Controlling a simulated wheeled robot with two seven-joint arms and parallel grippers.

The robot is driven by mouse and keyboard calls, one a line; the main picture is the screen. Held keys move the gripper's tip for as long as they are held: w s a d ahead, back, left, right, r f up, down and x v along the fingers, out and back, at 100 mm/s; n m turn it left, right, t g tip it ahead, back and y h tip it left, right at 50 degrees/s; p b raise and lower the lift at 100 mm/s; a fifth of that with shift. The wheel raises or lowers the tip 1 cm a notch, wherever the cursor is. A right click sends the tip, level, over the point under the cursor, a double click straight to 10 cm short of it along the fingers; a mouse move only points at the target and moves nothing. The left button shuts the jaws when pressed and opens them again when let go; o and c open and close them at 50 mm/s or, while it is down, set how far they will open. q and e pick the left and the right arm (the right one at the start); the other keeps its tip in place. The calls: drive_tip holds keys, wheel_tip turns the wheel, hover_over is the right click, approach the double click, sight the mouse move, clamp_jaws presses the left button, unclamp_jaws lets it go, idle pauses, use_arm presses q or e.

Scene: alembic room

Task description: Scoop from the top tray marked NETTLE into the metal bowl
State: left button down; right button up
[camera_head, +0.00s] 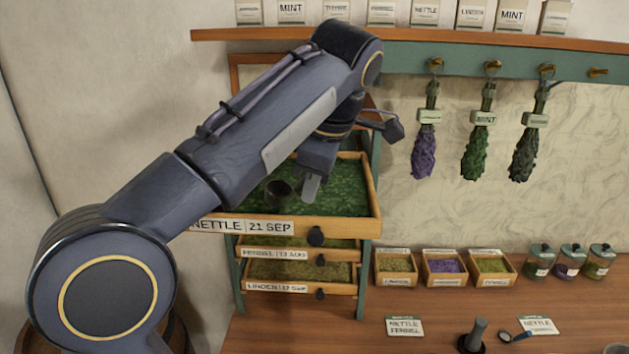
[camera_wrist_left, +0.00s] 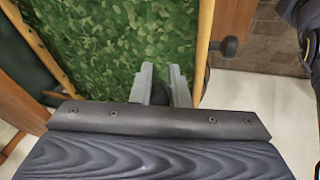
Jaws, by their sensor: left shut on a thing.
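The top tray marked NETTLE 21 SEP (camera_head: 375,222) is pulled out of the wooden rack and full of green leaves (camera_head: 345,190). My left gripper (camera_head: 311,188) is over this tray. It is shut on a dark scoop (camera_head: 278,194), whose cup shows low at the leaves; I cannot tell how deep it sits or whether it holds leaves. In the left wrist view, the gripper fingers (camera_wrist_left: 160,84) close around a dark handle (camera_wrist_left: 160,96) above the green leaves. A grey rim (camera_head: 616,349) at the bottom right edge may be the metal bowl; most is cut off. My right gripper is not in view.
Below are trays marked FENNEL (camera_head: 275,254) and LINDEN (camera_head: 277,287). Small boxes (camera_head: 445,282) and lidded jars (camera_head: 570,262) stand to the right. A dark pestle-like thing (camera_head: 475,335) and cards (camera_head: 405,327) are in front. Herb bundles (camera_head: 478,150) hang behind.

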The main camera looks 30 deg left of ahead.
use_arm(q)
drive_tip(key=shift+w+a+f, duration=0.25)
drive_tip(key=shift+a+f, duration=0.1)
drive_tip(key=shift+f, duration=0.1)
drive_tip(key=shift+s+d, duration=0.1)
drive_tip(key=shift+f+b, duration=0.4)
idle(0.3)
drive_tip(key=shift+d, duration=0.15)
drive_tip(key=shift+w+d+p, duration=0.15)
drive_tip(key=shift+w+d, duration=0.15)
drive_tip(key=shift+d, duration=0.2)
drive_tip(key=shift+w+d+p, duration=0.15)
drive_tip(key=shift+w+d, duration=0.1)
drive_tip(key=shift+d, duration=0.2)
